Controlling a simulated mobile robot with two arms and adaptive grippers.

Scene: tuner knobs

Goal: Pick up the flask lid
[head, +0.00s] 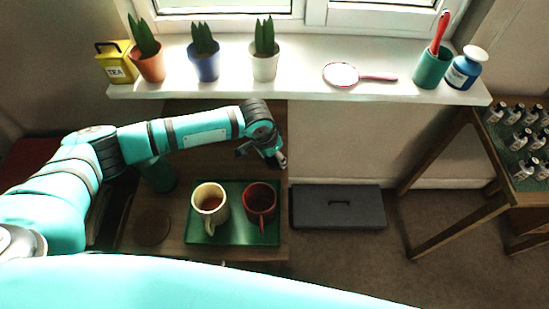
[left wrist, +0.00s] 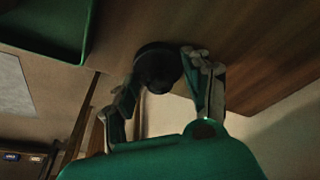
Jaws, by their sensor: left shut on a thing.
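My left gripper (head: 264,157) is above the back right of the low wooden table, just behind the tray. In the left wrist view its fingers (left wrist: 160,95) are shut on a dark, round, cap-like thing, which looks like the flask lid (left wrist: 154,62). In the head view the lid is hidden or too small to make out. A dark green cylinder (head: 160,177) shows under my left forearm; it may be the flask, but the arm partly covers it. My right gripper is not in view.
A green tray (head: 236,239) holds a cream mug (head: 209,203) and a red mug (head: 260,203). A brown round mat (head: 152,227) lies to its left. A grey box (head: 338,207) is on the floor. The windowsill (head: 300,80) holds plants, a tin and pots behind my arm.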

